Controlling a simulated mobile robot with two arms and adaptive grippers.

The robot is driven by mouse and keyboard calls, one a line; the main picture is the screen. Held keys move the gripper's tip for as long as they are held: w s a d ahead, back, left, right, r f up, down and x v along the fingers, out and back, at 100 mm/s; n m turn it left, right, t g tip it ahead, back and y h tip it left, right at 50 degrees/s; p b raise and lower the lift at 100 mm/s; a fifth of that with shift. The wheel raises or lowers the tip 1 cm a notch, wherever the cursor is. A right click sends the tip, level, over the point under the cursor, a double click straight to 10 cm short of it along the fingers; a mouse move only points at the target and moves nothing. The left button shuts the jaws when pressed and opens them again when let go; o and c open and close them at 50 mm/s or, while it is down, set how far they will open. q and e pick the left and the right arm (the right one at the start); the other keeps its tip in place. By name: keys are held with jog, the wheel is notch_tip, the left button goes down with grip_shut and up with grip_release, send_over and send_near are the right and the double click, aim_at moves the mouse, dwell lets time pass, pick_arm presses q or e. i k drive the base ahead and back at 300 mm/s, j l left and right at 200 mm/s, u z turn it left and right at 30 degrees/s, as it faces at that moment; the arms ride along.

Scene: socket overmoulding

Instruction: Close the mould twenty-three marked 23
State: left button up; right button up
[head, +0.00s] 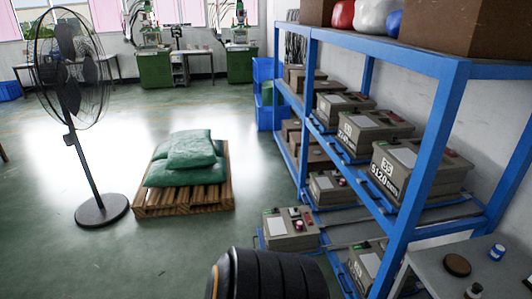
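Several grey-green mould boxes with white label plates sit on a blue shelf rack (431,150) at the right. The nearest large box (420,165) on the middle level has white markings that seem to include "5120". Another box (374,130) stands behind it. On the lowest level, one box (291,229) with small knobs sits on a blue tray at the rack's left side. I cannot read a mark 23 on any box, nor tell which one is mould 23. Neither gripper is in view.
A pallet (185,209) with green sacks (190,150) lies on the floor, and a black standing fan (101,209) is at the left. A grey table (450,285) with small round items is at the lower right. Green machines stand at the back. Open floor lies between.

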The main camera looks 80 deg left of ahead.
aim_at(278, 233)
jog(key=u, duration=0.45)
jog(key=k+u, duration=0.1)
jog(key=u, duration=0.75)
jog(key=k+j+u, duration=0.1)
jog(key=u, duration=0.8)
jog(key=j+u, duration=0.1)
jog(key=u, duration=0.3)
jog(key=i+z, duration=0.15)
jog(key=z, duration=0.25)
jog(key=i+j+z, duration=0.1)
jog(key=z, duration=0.25)
jog(key=i+j, duration=0.05)
